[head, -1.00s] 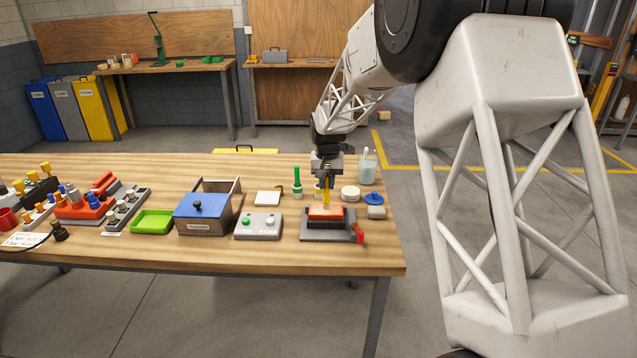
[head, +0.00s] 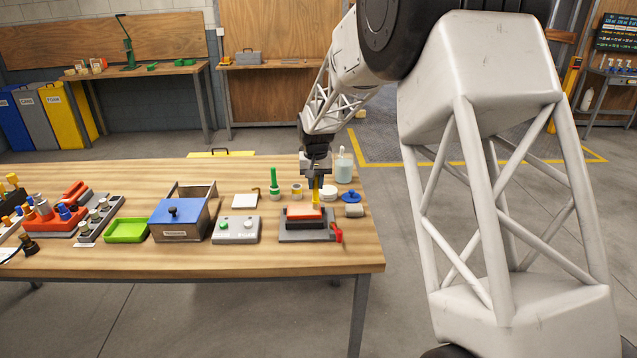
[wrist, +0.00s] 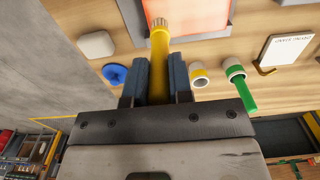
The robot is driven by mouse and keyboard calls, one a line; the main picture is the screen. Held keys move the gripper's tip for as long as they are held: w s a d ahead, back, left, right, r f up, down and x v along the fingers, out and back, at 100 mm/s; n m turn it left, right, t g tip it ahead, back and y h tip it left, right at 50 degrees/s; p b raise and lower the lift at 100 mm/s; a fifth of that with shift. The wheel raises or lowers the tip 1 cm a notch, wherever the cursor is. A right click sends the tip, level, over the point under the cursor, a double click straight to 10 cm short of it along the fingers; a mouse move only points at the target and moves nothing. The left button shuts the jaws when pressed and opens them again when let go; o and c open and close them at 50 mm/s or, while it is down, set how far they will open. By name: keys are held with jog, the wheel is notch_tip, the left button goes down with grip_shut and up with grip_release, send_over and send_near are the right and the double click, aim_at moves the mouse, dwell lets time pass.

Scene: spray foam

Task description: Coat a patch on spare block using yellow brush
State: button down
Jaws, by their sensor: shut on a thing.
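My gripper (head: 316,178) is shut on the yellow brush (head: 317,194), which points down, bristles lowest. In the wrist view, the brush (wrist: 160,65) stands between the two fingers, with its pale bristle tip at the near edge of a red-orange block (wrist: 205,30). A lighter patch shows on that block's top. In the head view, the red-orange block (head: 298,212) sits on a dark base, and the brush is over its right part. I cannot tell whether the bristles touch it. A small beige block (head: 354,211) lies to the right. No readable label shows which block is the spare.
A red handle (head: 338,235) sticks out at the base's right. A grey button box (head: 236,230) is to the left.

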jog(key=shift+a, duration=4.7)
notch_tip(320, 180, up, 8)
jog(key=shift+d, duration=0.15)
jog(key=s+d, duration=0.2)
jog(key=d, duration=0.4)
jog(key=shift+d, duration=0.3)
jog(key=shift+f, duration=0.1)
